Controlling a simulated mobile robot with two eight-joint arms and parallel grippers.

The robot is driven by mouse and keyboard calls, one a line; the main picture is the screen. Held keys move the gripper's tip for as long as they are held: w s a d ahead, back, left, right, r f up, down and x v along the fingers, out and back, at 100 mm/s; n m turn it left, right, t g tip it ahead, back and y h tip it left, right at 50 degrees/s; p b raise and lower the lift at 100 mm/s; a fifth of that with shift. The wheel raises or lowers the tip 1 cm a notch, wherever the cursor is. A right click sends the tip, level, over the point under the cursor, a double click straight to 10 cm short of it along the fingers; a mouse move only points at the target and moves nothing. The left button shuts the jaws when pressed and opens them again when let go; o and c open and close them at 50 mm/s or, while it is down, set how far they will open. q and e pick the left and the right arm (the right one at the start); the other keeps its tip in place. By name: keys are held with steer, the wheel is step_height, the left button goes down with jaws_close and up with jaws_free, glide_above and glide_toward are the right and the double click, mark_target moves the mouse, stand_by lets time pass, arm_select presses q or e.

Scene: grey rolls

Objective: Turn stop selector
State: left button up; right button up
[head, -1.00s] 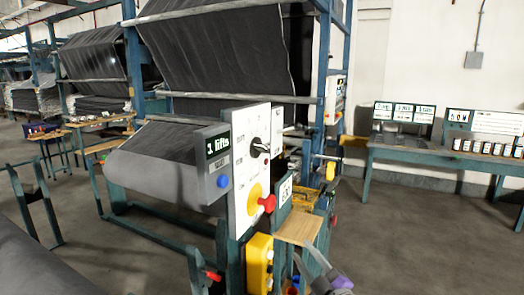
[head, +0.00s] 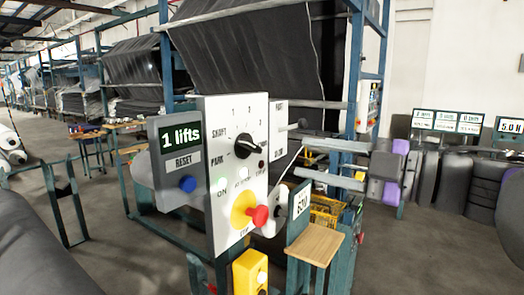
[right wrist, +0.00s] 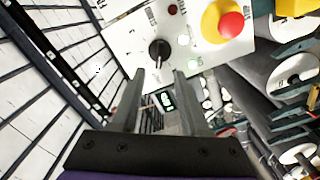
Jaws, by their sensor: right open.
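The white control panel (head: 222,150) stands upright in front of me. It carries a black selector knob (head: 247,147) with numbered marks above it and SHAFT and PARK labels at its left. Below is a red button (head: 259,216) on a yellow disc (head: 240,211). My right gripper (head: 302,157) is open and empty, with its fingers pointing left toward the panel, to the right of the knob and apart from it. In the right wrist view the knob (right wrist: 159,50) appears just beyond and between the fingertips (right wrist: 160,76). My left gripper is not in view.
A display box (head: 180,150) reading "1 lifts" with a blue RESET button (head: 187,184) adjoins the panel's left. A small wooden shelf (head: 315,244) and yellow box (head: 250,272) sit below. A side plate with a lever (head: 298,125) is at the right.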

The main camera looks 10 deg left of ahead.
mark_target(257, 148)
steer(key=x, duration=0.9)
steer(key=shift+w+a+f, duration=0.1)
steer(key=shift+a, duration=0.1)
steer(key=shift+c, duration=0.2)
jaws_close()
